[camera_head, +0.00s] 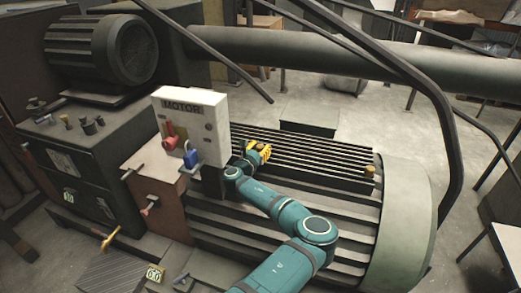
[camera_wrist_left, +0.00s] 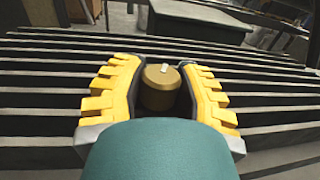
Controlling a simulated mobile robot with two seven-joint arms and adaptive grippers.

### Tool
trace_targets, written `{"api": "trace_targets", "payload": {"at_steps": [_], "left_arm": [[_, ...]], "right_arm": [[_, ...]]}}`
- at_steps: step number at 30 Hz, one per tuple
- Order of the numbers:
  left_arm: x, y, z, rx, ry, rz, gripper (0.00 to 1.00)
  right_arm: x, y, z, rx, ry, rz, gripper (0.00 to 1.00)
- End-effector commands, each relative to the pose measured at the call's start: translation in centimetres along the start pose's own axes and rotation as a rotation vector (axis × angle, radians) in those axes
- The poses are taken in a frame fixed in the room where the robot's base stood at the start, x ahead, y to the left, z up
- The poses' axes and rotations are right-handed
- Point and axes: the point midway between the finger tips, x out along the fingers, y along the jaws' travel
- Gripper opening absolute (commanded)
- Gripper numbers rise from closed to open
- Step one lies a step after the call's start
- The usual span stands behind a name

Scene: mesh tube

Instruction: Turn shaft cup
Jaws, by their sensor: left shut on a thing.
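My left gripper (camera_head: 258,149) has yellow fingers and sits low over the ribbed top of the big green motor housing (camera_head: 405,215). In the left wrist view its two fingers stand on either side of a brass shaft cup (camera_wrist_left: 160,90), a short cylinder with a small pale mark on its top, and are shut on it. In the head view the gripper mostly hides this cup. A second brass cup (camera_head: 369,171) stands at the right end of the ribs, apart from the gripper. My right gripper is not in view.
A white box marked MOTOR (camera_head: 195,120) stands close left of my gripper, with a red handle (camera_head: 170,136) and a blue padlock (camera_head: 190,157) on its front. A dark bent bar (camera_head: 440,100) arches over the housing's right side. Open floor lies behind.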

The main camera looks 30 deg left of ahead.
Motion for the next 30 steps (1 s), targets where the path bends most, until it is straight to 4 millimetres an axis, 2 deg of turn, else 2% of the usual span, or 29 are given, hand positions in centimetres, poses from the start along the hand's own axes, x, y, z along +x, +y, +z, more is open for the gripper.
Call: {"api": "trace_targets", "payload": {"at_steps": [11, 26, 27, 29, 30], "left_arm": [[0.00, -0.01, -0.04, 0.000, 0.000, -0.159, 0.00], [0.02, -0.11, -0.03, 0.001, 0.001, -0.180, 0.00], [0.02, -0.11, -0.03, 0.001, 0.001, -0.180, 0.45], [0.02, -0.10, -0.03, 0.001, 0.001, -0.180, 0.65], [0.02, -0.10, -0.03, 0.001, 0.001, -0.179, 0.65]], "right_arm": [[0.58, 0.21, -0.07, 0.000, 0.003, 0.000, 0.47], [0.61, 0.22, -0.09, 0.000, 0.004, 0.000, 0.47], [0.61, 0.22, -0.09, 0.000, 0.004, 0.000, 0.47], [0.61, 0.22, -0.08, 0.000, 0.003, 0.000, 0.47], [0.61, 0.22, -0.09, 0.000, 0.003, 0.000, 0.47]]}}
